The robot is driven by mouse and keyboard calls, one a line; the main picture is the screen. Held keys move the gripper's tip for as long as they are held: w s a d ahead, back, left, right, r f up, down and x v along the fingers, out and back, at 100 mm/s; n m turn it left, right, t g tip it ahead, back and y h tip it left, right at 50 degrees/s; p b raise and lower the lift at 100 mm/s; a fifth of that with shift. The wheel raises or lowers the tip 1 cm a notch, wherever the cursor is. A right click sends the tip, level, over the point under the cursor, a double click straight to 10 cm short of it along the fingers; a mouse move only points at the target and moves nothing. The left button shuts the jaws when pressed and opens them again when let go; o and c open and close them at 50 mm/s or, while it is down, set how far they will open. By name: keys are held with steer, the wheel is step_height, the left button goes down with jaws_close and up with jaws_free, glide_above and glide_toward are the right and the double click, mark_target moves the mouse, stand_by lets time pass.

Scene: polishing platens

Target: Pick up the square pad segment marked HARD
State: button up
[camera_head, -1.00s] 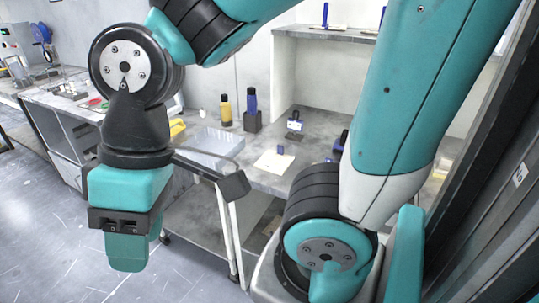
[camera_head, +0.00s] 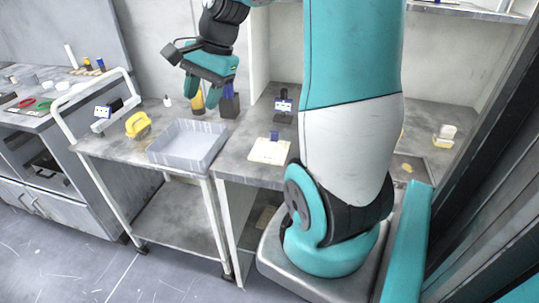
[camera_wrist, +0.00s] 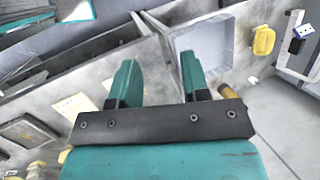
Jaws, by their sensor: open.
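I cannot make out a square pad segment marked HARD in either view; no such lettering is legible. My gripper (camera_head: 210,90) is above the back of the bench in the head view, near the yellow bottle (camera_head: 197,103) and a dark blue-topped holder (camera_head: 229,104). In the wrist view my gripper (camera_wrist: 159,68) has its two teal fingers wide apart with nothing between them. A dark flat square plate (camera_wrist: 28,132) lies at the left of the wrist view; its marking is not readable. My arm hides part of the bench in the head view.
A side counter (camera_head: 40,122) stands at the left.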

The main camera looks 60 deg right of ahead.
steer(key=s+d+f+m+h+b, duration=0.1)
steer(key=s+d+f+m, duration=0.1)
steer(key=d+m, duration=0.4)
steer(key=s+d+f+m, duration=0.1)
steer(key=d+f+m, duration=0.15)
steer(key=d, duration=0.55)
steer(key=m+t+b, duration=0.1)
steer(key=m, duration=0.7)
glide_toward(274, 132)
steer(key=shift+m+h, duration=0.25)
steer(key=shift+h, duration=0.25)
steer(key=x, duration=0.4)
steer(key=shift+a+f, duration=0.25)
steer(key=shift+a, duration=0.1)
steer(key=shift+p+x, duration=0.55)
steer(key=shift+x, duration=2.45)
steer(key=shift+w, duration=0.1)
jaws_close()
